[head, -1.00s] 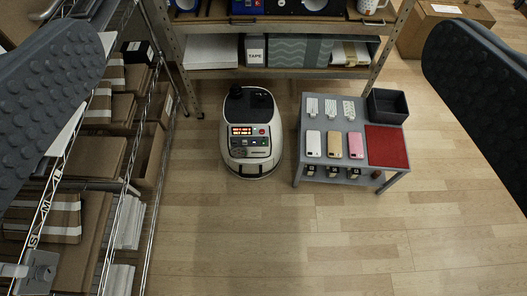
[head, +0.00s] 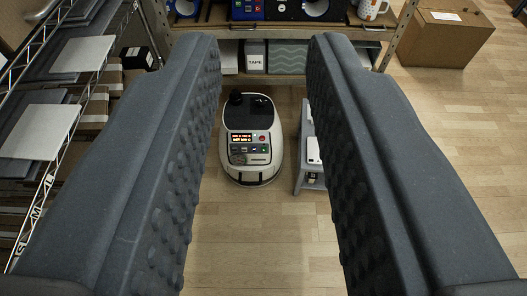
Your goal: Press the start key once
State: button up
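A white machine (head: 252,172) with a black top stands on the wood floor ahead, in the middle of the head view. Its control panel (head: 250,148) faces me, with a lit red display (head: 241,137) and several small keys. The keys are too small to read, so I cannot tell which one is the start key. My gripper (head: 265,45) is open and empty. Its two dark grey padded fingers frame the machine in the picture, with a wide gap between them; the machine is well beyond them.
A wire rack (head: 62,150) with boxes stands at left. A shelf (head: 228,29) holding a mug (head: 371,8) is behind the machine. A grey table (head: 301,175) with a phone is mostly hidden by the right finger. A cardboard box (head: 440,38) is at back right.

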grip_shut()
dwell(1.3)
